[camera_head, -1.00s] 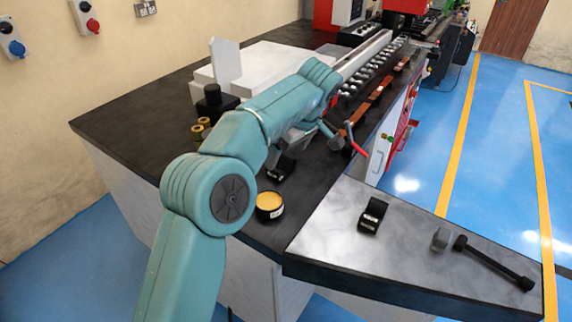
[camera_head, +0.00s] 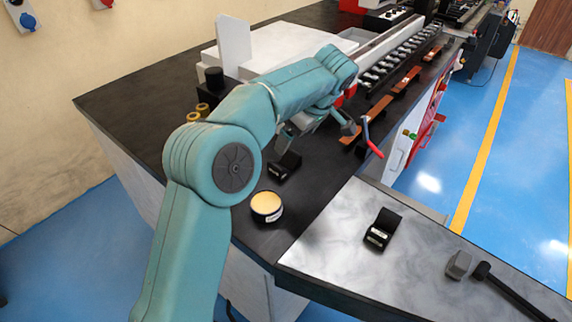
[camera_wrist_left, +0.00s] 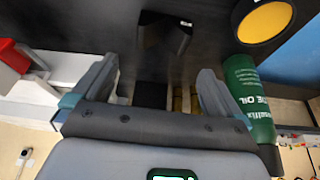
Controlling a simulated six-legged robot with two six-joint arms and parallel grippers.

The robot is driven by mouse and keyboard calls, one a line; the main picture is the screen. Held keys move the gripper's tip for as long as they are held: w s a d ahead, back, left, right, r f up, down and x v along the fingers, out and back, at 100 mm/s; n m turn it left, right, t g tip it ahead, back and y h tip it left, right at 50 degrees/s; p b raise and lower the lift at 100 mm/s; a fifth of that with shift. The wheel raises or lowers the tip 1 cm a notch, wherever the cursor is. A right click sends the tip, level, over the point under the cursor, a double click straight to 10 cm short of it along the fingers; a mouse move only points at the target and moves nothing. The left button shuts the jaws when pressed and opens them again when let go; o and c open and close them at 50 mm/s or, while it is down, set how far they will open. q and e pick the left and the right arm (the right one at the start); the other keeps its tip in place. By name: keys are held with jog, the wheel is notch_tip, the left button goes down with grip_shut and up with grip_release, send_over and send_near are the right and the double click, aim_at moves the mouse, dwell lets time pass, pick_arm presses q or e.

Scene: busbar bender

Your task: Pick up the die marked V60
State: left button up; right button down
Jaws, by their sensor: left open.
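A black die (camera_head: 286,165) with a small pale label lies on the dark bench, just below my left gripper in the head view. A similar black die (camera_head: 383,229) with a pale label sits on the grey marbled shelf to the right. Neither marking is legible, so I cannot tell which is V60. My left gripper (camera_head: 312,128) is open and empty above the bench. In the left wrist view its fingers (camera_wrist_left: 155,85) are spread, with a black die (camera_wrist_left: 163,38) beyond them, apart from both. My right gripper is not in view.
A round tin with a yellow top (camera_head: 267,206) stands near the bench die. Brass cylinders (camera_head: 198,113) stand left of the arm. A green bottle (camera_wrist_left: 248,95) shows close beside one finger in the wrist view. A hammer-like tool (camera_head: 500,287) lies on the shelf.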

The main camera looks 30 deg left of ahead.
pick_arm(q)
send_near(282, 164)
jog(key=shift+x, duration=1)
jog(key=shift+a+f, duration=0.15)
jog(key=shift+s+a+f+p, duration=0.1)
jog(key=shift+s+f+p, duration=0.05)
jog(key=shift+f+p, duration=0.3)
jog(key=shift+s+a+f+p, duration=0.1)
jog(key=shift+s+f+p, duration=0.1)
jog(key=shift+f, duration=0.3)
jog(key=x, duration=0.3)
jog(key=shift+w, duration=0.4)
jog(key=shift+s+d+r, duration=0.15)
jog(key=shift+s+r, duration=0.05)
jog(key=shift+w, duration=0.1)
jog(key=c, duration=1.5)
